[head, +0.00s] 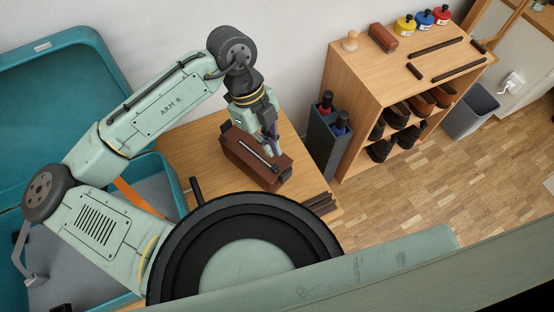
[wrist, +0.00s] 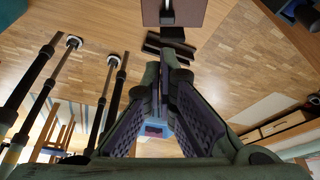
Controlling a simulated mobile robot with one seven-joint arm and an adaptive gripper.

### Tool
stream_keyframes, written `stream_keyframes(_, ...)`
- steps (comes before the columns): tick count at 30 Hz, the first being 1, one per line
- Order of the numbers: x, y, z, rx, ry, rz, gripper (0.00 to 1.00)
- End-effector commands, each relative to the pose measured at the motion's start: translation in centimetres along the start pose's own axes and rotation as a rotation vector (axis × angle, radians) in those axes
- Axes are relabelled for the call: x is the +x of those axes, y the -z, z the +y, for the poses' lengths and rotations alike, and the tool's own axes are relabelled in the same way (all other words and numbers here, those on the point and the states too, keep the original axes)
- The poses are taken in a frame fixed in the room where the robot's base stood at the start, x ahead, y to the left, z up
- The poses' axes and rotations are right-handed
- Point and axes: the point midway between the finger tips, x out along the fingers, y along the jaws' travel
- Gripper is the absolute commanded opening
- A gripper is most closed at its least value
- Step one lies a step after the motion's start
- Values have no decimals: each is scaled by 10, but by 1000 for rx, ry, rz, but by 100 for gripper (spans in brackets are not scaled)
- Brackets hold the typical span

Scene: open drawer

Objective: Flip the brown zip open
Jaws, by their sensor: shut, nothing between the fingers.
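A brown box-like case (head: 280,174) lies on a wooden bench, with a pale metallic strip (head: 257,155) along its top. No zip can be made out clearly at this size. My gripper (head: 271,150) points down over the case, with its fingertips near the top, beside the strip. I cannot tell whether they touch it. In the wrist view the fingers of my gripper (wrist: 166,70) come together and hold nothing. A brown surface with a metallic piece (wrist: 188,12), probably the case, shows at the top edge and is cut off there.
Dark strips (head: 320,204) lie at the bench's (head: 188,144) right edge. A dark holder (head: 322,142) with bottles stands close right of the bench. A wooden shelf (head: 350,82) with shoes is beyond it, and a grey bin (head: 470,112) further right. A teal case (head: 48,105) stands open at left.

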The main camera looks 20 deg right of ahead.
Motion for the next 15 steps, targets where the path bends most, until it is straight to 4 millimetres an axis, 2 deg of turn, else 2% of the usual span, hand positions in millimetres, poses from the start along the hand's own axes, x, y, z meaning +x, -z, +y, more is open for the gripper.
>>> stream_keyframes(15,81,1,0,0,1,2,0)
